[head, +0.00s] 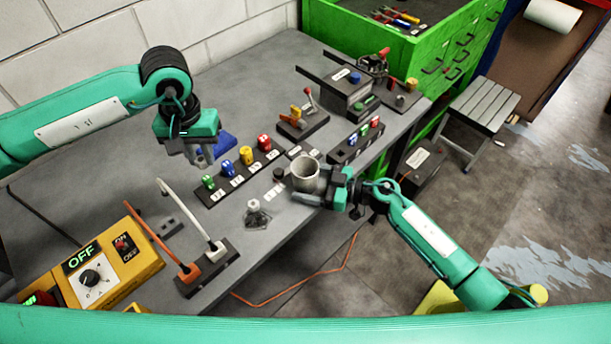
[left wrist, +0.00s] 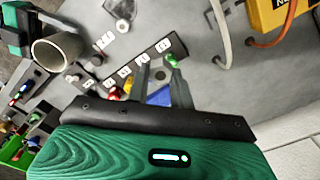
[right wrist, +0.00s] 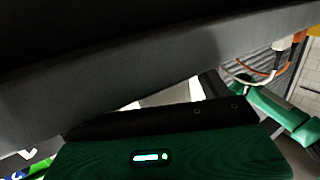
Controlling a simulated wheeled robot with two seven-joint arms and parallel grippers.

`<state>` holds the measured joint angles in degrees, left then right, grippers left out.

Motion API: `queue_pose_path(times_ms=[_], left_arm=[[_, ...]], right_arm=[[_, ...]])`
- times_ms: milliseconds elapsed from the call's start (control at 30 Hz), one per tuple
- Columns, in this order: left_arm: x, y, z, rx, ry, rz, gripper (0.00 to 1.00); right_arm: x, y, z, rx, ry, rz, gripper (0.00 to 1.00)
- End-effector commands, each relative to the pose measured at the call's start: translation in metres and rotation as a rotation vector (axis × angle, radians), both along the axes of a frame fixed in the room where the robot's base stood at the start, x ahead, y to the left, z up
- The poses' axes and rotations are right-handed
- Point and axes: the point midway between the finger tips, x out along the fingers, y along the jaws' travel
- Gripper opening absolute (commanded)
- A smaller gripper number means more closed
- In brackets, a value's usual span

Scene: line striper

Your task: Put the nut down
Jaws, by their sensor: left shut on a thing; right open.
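My left gripper (head: 201,157) points down above the table behind the row of coloured knobs. Its two fingers (left wrist: 161,66) are close together in the left wrist view. The thing between them, taken to be the nut, is small and greyish, and the fingers mostly hide it. A blue tray (head: 223,145) lies on the table beside and behind the fingers; it also shows in the left wrist view (left wrist: 160,96). My right gripper (head: 337,189) is open beside a grey hollow metal cylinder (head: 305,177) at the table's near right edge. Its fingertips are unclear.
A dark rail (head: 240,177) with green, blue, yellow and red knobs stands just right of the left gripper. A small grey fitting (head: 257,213) stands in front. Orange and white levers (head: 208,267) and a yellow switch box (head: 112,263) are at the near left. The table's back left is bare.

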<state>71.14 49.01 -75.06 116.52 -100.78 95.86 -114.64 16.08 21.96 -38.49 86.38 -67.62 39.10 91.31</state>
Motion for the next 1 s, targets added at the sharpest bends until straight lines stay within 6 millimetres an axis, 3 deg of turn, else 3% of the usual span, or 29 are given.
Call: queue_pose_path(times_ms=[100, 267, 300, 600, 733, 867, 1000], left_arm=[[0.0, 0.0, 0.0, 0.0, 0.0, 0.0, 0.01], [0.0, 0.0, 0.0, 0.0, 0.0, 0.0, 0.01], [0.0, 0.0, 0.0, 0.0, 0.0, 0.0, 0.01], [0.0, -0.001, 0.0, 0.0, 0.0, 0.001, 0.01], [0.005, -0.01, 0.0, -0.003, 0.0, 0.021, 0.01], [0.017, -0.034, 0.0, -0.008, 0.002, 0.081, 0.01], [0.032, -0.074, 0.0, -0.012, 0.004, 0.18, 0.01]], right_arm=[[0.0, 0.0, 0.0, 0.0, 0.0, 0.0, 0.77], [0.0, 0.0, 0.0, 0.0, 0.0, 0.0, 0.46], [0.0, 0.0, 0.0, 0.0, 0.0, 0.0, 0.44], [0.0, 0.0, 0.0, 0.0, 0.0, 0.0, 0.44], [0.0, 0.0, 0.0, 0.0, 0.0, 0.0, 0.44], [0.0, 0.0, 0.0, 0.0, 0.0, 0.0, 0.44], [0.0, 0.0, 0.0, 0.0, 0.0, 0.0, 0.44]])
